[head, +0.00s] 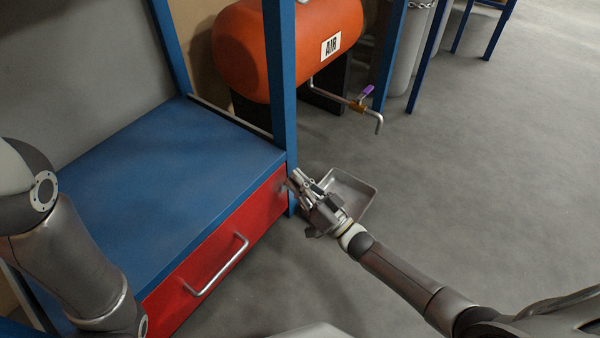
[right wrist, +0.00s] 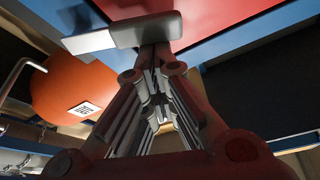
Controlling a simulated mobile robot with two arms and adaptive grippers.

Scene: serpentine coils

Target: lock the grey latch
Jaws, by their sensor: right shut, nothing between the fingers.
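The grey latch (right wrist: 146,29) shows in the right wrist view as a flat grey bar, with a paler end pointing left. It lies at the edge of the red drawer front (right wrist: 225,22). My right gripper (right wrist: 157,52) is shut and empty, its fingertips right at the latch's lower edge; I cannot tell whether they touch. In the head view my right gripper (head: 297,178) is at the right end of the red drawer front (head: 215,255), beside the blue post. It hides most of the latch there. My left arm shows at the left, but its gripper is out of view.
The blue bench top (head: 160,160) lies above the drawer, which has a metal handle (head: 218,264). A grey tray (head: 355,191) is on the floor behind my right gripper. An orange air tank (head: 245,50) with a tap (head: 360,106) stands behind. The floor at right is clear.

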